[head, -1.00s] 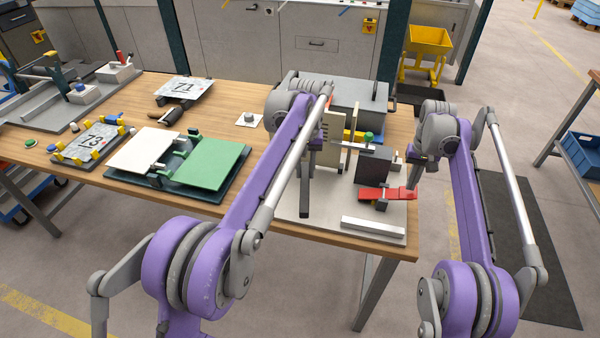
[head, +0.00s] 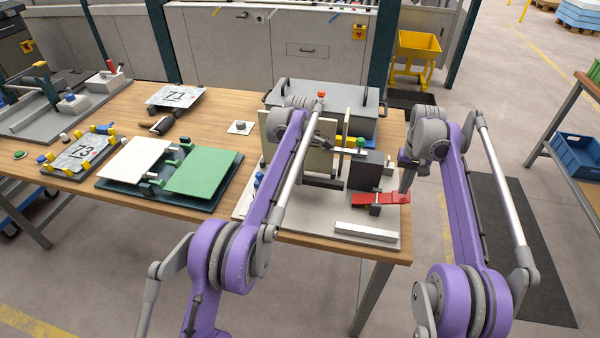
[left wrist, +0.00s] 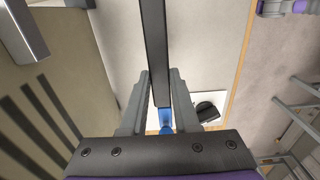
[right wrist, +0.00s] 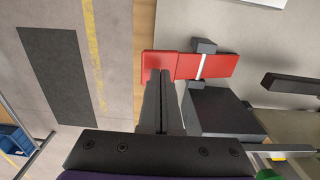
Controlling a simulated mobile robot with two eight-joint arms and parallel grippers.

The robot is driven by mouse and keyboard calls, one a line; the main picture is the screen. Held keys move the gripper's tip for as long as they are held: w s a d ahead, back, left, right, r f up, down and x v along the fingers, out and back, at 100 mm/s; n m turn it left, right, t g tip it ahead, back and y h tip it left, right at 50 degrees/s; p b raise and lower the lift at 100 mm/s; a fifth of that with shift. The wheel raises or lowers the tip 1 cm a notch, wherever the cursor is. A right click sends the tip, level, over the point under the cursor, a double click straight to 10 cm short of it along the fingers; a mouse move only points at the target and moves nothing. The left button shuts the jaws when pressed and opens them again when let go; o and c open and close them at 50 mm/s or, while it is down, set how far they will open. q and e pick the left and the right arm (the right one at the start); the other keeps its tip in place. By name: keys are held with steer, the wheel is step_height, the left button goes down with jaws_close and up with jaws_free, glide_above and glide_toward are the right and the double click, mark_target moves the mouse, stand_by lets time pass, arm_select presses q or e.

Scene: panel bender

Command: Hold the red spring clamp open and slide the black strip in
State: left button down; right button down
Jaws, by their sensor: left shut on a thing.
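The red spring clamp (head: 380,199) stands at the right front of the pale fixture plate, beside a dark block (head: 364,177). In the right wrist view its red lever (right wrist: 212,66) and dark pivot are clear. My right gripper (right wrist: 160,76) has its fingers together, tips against the red lever's outer end. My left gripper (left wrist: 160,85) is shut on the black strip (left wrist: 155,45); the forearm hides its fingers in the head view. The strip (head: 325,184) lies level, pointing right toward the block and clamp. Its free end (right wrist: 272,82) is apart from the clamp.
A beige upright panel (head: 312,160) stands behind the strip. A fixture arm with a green knob (head: 360,142) is behind the block. A white bar (head: 366,231) lies in front. A blue knob (left wrist: 166,118) shows below my left fingers. A grey box (head: 325,100) stands behind.

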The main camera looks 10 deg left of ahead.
mark_target(401, 196)
arm_select(q)
steer(key=shift+f, duration=2.25)
arm_select(e)
steer(key=shift+f, duration=2.6)
arm_select(q)
steer(key=shift+d, duration=0.15)
steer(key=shift+d+f, duration=0.1)
steer(key=shift+d, duration=3.3)
steer(key=shift+f, duration=0.2)
